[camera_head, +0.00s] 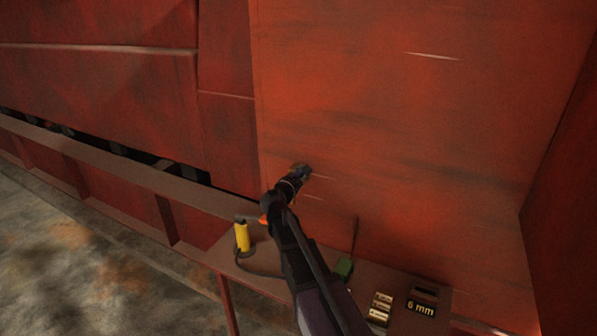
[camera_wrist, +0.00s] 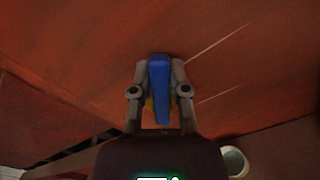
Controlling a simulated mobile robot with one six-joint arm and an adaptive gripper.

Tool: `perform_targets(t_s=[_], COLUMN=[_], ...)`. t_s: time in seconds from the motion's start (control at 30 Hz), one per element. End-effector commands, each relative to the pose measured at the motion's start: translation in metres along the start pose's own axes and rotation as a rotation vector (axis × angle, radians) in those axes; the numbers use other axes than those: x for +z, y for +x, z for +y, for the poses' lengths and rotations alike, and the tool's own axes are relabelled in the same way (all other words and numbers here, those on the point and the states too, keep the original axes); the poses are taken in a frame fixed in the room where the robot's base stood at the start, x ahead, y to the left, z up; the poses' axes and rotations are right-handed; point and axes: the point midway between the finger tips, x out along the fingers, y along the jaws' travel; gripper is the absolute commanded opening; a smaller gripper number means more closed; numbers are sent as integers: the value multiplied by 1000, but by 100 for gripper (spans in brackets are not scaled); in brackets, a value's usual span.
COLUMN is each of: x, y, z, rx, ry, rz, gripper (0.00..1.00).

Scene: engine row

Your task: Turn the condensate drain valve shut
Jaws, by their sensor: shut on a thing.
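My gripper (camera_wrist: 160,82) is shut on a blue lever-like handle (camera_wrist: 160,78) in the wrist view. The handle lies between the two fingers and points away from the palm, toward the red wall. Some yellow shows behind the fingers. I cannot make out a valve body or pipe; the gripper and palm cover that area. In the head view my gripper (camera_head: 298,172) is close to the red panel, above the shelf, and the handle is not clearly visible there.
A brown shelf (camera_head: 405,280) runs below the panel. On it are a yellow corded tool (camera_head: 242,238), a green box with an antenna (camera_head: 344,267), small brass pieces (camera_head: 380,308) and a dark "6 mm" box (camera_head: 421,305). A pale round cup (camera_wrist: 235,160) shows lower right in the wrist view.

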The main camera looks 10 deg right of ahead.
Motion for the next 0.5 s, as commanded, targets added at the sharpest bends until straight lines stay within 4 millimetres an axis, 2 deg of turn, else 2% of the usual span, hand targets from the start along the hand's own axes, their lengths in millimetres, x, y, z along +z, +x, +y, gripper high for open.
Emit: perform_targets(t_s=[0.5], x=[-9], y=[0], z=[-32], rx=[-2], ry=[491], rz=[0], gripper=[0])
